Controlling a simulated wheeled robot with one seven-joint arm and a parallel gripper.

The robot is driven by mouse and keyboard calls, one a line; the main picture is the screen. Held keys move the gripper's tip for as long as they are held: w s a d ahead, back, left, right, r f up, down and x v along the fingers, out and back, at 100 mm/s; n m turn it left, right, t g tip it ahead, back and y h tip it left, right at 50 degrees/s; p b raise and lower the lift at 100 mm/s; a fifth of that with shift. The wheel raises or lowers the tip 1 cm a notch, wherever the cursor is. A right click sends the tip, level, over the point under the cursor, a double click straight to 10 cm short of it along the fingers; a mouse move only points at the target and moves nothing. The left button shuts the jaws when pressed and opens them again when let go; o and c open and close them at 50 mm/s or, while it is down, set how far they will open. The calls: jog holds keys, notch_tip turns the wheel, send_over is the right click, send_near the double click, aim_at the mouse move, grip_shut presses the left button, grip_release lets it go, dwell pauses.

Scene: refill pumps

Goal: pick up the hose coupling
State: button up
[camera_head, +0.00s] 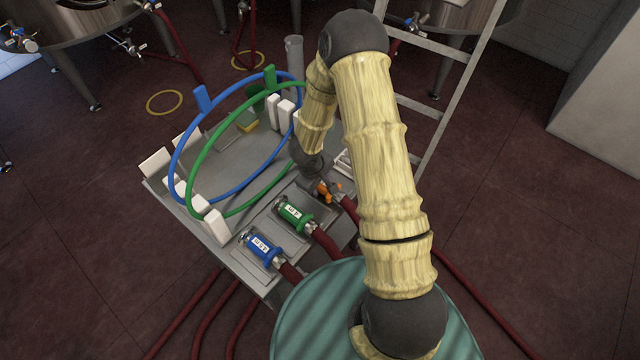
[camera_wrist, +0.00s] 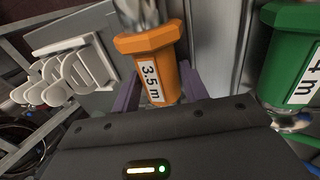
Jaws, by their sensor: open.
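An orange hose coupling (camera_wrist: 154,78) with a white label reading "3.5 m" lies in the middle of the wrist view, its metal end toward the top. It shows in the head view (camera_head: 323,190), partly hidden by my arm. My gripper (camera_wrist: 156,90) is open, with one purple finger on each side of the orange coupling. Whether the fingers touch it I cannot tell. A green coupling (camera_head: 295,213) and a blue coupling (camera_head: 262,248) lie in a row beside it on the grey cart (camera_head: 225,251), with dark red hoses.
The green coupling (camera_wrist: 292,62) is close on the right in the wrist view. A white rack-like piece (camera_wrist: 75,72) is at left. A ladder (camera_head: 445,100) is behind my arm.

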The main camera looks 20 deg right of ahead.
dwell(0.3)
jog(key=c, duration=0.9)
jog(key=shift+r, duration=0.15)
notch_tip(320, 180, up, 10)
jog(key=p, duration=0.4)
